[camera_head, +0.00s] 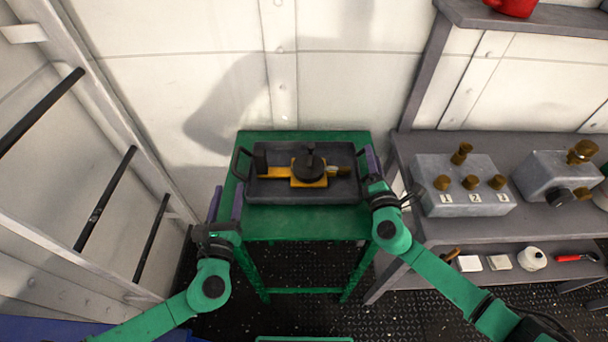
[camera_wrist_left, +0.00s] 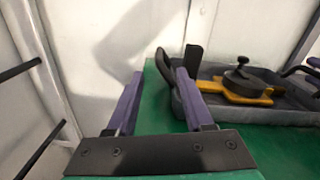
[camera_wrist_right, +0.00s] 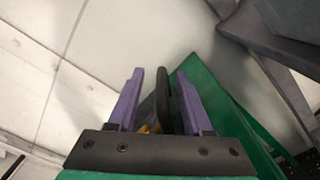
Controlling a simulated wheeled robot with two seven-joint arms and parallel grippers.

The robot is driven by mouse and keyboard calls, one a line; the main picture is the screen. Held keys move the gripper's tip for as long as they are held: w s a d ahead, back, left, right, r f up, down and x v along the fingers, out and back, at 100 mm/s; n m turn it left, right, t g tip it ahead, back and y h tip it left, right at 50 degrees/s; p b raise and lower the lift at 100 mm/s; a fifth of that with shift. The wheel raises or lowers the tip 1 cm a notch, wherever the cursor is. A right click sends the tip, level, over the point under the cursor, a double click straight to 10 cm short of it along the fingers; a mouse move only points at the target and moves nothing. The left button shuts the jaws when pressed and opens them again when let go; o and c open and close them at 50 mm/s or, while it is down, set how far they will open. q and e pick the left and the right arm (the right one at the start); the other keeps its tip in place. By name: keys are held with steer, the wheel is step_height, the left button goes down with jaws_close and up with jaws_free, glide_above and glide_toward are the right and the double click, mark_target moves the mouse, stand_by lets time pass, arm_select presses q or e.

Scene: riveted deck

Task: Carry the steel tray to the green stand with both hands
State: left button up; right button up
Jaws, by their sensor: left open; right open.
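The dark grey steel tray (camera_head: 300,195) rests on top of the green stand (camera_head: 290,226), with a black handle at each end. A yellow-and-black device (camera_head: 309,170) lies in the tray. My left gripper (camera_head: 227,203) is open at the tray's left front corner. In the left wrist view (camera_wrist_left: 160,74) the left handle (camera_wrist_left: 165,66) shows just past the fingertips, between them. My right gripper (camera_head: 371,160) is open at the tray's right end. In the right wrist view (camera_wrist_right: 158,74) the right handle (camera_wrist_right: 161,95) stands between its fingers; whether they touch is unclear.
A grey workbench (camera_head: 440,226) stands right of the stand, holding a numbered valve box (camera_head: 460,200) and another brass-fitted box (camera_head: 552,178). Its lower shelf (camera_head: 475,281) carries small items. A ladder-like rack with black rungs (camera_head: 105,198) stands left. A wall is close behind.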

arm_select(q)
steer(key=shift+s, duration=0.25)
arm_select(e)
steer(key=shift+s, duration=0.15)
steer(key=s, duration=1.2)
steer(key=shift+d, duration=0.15)
arm_select(q)
steer(key=shift+w, duration=0.1)
arm_select(e)
steer(key=shift+w, duration=0.1)
